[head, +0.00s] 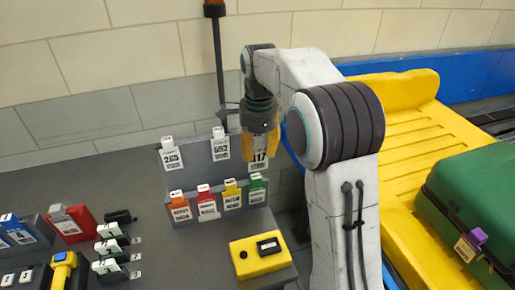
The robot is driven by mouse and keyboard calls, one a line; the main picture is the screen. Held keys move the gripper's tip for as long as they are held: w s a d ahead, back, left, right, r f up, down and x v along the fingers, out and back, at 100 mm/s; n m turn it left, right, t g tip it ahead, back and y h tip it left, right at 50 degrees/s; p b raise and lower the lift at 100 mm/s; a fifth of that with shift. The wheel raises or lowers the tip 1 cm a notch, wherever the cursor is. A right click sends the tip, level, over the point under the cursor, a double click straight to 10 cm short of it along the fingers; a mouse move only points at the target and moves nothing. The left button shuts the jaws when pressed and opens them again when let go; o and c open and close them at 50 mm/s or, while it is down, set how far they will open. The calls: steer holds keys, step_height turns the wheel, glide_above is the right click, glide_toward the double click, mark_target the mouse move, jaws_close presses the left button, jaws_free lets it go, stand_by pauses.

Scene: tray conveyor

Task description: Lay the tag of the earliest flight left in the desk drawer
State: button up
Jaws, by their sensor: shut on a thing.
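My gripper (248,146), with yellow fingers, is shut on a white tag reading 117 (259,158) at the right end of a grey stepped rack (196,153). The tag hangs upright against or just in front of the rack's upper step; I cannot tell if it touches. Two more white tags stand on that step: one (171,159) with a number starting with 2, too small to read surely, and one reading 552 (220,152). I cannot make out an open desk drawer.
Orange (180,208), red (207,204), yellow (232,196) and green (256,190) tags stand on the lower step. A yellow box (260,255) with black parts sits in front. A green case (478,205) lies on the yellow conveyor at right. Several small items crowd the left.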

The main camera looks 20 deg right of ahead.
steer(key=shift+r, duration=0.1)
steer(key=shift+r+p, duration=3.15)
steer(key=shift+p, duration=0.15)
